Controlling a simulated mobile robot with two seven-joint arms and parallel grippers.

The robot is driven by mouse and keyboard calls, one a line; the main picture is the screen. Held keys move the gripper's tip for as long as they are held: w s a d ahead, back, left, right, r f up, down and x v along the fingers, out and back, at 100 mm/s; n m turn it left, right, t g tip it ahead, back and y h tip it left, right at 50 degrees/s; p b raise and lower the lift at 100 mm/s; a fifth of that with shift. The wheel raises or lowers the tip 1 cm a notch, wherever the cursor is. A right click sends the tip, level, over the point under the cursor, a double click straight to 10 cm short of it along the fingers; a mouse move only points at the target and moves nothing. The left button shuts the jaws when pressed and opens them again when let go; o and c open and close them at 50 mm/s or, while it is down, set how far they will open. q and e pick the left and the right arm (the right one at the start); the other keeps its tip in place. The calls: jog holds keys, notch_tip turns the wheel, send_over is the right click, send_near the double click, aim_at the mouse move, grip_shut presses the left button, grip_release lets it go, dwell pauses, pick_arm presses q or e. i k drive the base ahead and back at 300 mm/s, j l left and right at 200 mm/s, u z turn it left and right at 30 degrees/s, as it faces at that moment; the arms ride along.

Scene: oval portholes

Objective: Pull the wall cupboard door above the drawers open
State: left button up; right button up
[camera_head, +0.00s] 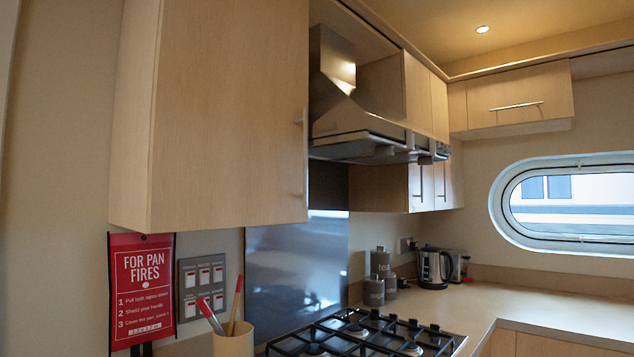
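A large light-wood wall cupboard hangs at the near left, with its door (228,115) facing me. The door looks shut. A slim vertical bar handle (304,158) stands at the door's right edge. Further wall cupboards (421,187) with upright handles hang past the cooker hood and look shut. A wall cupboard with a horizontal handle (516,106) sits high above the window, also shut. No drawers show clearly, so I cannot tell from this view which cupboard is above them. Neither of my grippers is in view.
A steel cooker hood (370,140) juts out right of the near cupboard, above a gas hob (365,335). A utensil pot (233,340), canisters (381,265) and a kettle (433,267) stand on the worktop. A red fire-blanket pouch (143,290) hangs below the cupboard. The right worktop (560,310) is clear.

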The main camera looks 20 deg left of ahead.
aim_at(229, 136)
jog(key=l, duration=0.4)
jog(key=i+l+z, duration=0.1)
jog(key=l, duration=0.35)
jog(key=i+l, duration=0.15)
jog(key=l, duration=0.25)
jog(key=l+z, duration=0.1)
jog(key=l, duration=0.35)
jog(key=i, duration=0.05)
